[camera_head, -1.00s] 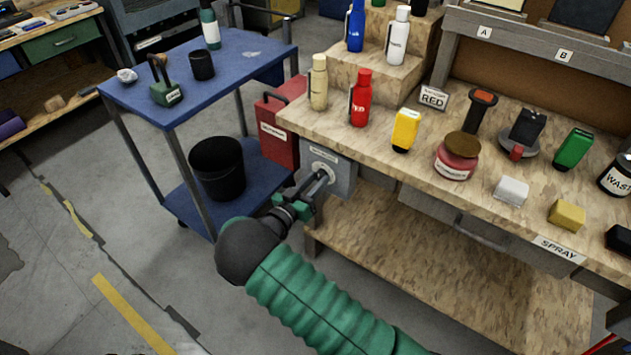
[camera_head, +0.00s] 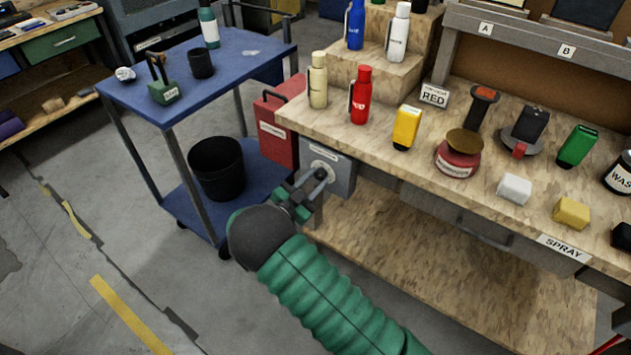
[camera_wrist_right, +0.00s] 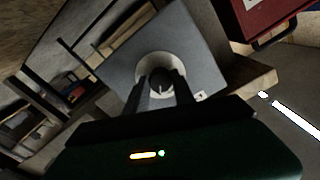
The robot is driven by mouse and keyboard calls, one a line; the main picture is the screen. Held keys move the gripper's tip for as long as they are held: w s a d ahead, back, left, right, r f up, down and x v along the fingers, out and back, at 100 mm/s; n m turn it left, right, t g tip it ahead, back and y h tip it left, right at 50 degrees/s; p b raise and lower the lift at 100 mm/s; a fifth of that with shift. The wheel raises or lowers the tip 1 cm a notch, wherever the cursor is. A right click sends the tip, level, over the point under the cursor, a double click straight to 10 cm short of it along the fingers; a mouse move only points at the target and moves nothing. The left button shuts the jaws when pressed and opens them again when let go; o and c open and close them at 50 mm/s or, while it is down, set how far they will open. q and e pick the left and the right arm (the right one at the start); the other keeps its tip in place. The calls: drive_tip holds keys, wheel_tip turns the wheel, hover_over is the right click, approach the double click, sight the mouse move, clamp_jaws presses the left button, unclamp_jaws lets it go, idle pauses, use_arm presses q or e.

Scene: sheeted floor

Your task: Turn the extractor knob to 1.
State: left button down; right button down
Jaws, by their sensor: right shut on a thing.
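The extractor knob (camera_head: 321,173) is a small dark knob on a pale round dial (camera_wrist_right: 183,66), set on the front of a grey box (camera_head: 343,178) under the left end of the workbench. My right gripper (camera_head: 315,178) reaches the knob, and its fingers are shut on it. In the right wrist view the knob (camera_wrist_right: 161,84) sits between the two dark fingertips (camera_wrist_right: 162,90), with a small pale pointer mark showing. The dial's numbers are too small or hidden to read. My left gripper is not in view.
The wooden workbench (camera_head: 395,170) holds bottles, blocks and a red jar (camera_head: 458,158) above the box. A red case (camera_head: 278,130) hangs or stands just left of it. A blue cart (camera_head: 235,68) with a black bin (camera_head: 217,168) stands at left. Floor in front is clear.

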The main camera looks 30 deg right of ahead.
drive_tip(key=shift+a+f+m, duration=0.15)
drive_tip(key=shift+f+m, duration=0.05)
drive_tip(key=shift+m, duration=0.2)
drive_tip(key=c, duration=1.5)
unclamp_jaws()
drive_tip(key=o, duration=0.4)
drive_tip(key=shift+r, duration=0.15)
drive_tip(key=shift+o, duration=0.2)
